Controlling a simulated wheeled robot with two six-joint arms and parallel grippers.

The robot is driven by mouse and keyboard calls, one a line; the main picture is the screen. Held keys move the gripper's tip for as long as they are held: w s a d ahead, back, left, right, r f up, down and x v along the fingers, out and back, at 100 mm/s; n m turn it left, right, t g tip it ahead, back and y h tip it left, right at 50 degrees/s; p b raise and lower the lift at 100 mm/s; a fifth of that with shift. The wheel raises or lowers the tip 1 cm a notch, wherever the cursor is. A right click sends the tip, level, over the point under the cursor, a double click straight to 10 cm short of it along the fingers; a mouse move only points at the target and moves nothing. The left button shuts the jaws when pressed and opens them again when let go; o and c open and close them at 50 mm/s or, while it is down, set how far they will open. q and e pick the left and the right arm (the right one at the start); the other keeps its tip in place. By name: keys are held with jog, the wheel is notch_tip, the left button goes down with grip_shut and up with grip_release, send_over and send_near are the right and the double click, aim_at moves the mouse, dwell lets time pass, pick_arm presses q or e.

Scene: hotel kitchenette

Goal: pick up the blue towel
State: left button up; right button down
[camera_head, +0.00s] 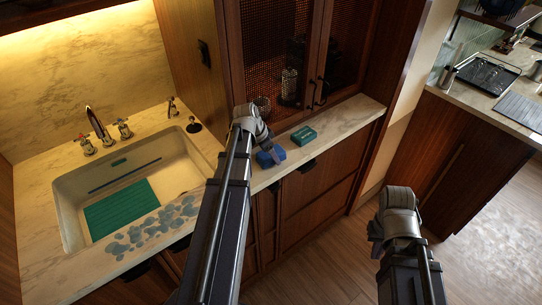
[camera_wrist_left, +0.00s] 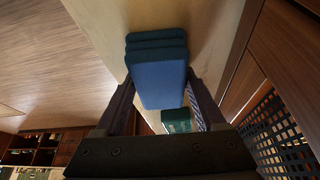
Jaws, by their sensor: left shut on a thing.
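The blue towel (camera_head: 265,160) is a folded, thick block at the front part of the counter, right of the sink. It also shows in the left wrist view (camera_wrist_left: 160,82), with its stacked folds between the two fingers. My left gripper (camera_head: 268,148) reaches down over it and is shut on it. I cannot tell whether the towel touches the counter. My left gripper's fingers also show in the wrist view (camera_wrist_left: 160,105), one on each side of the towel. My right gripper (camera_head: 390,228) is over the floor, away from the counter; its fingers are not clear.
Bluish wet patches (camera_head: 150,228) lie along the sink's (camera_head: 70,215) front edge. Open floor (camera_head: 480,245) lies at right.

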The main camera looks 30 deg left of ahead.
pick_arm(q)
jog(key=shift+r, duration=0.1)
notch_tip(320, 180, up, 10)
jog(key=p, duration=1)
jog(key=shift+r+p, duration=0.15)
jog(key=shift+p, duration=0.15)
jog(key=o, duration=0.8)
jog(key=c, duration=0.6)
jog(key=b, duration=0.4)
send_over(276, 149)
jog(key=s, duration=0.2)
jog(key=f, duration=0.4)
jog(key=shift+a+f, duration=0.15)
jog(key=shift+a, duration=0.25)
jog(key=shift+c, duration=0.2)
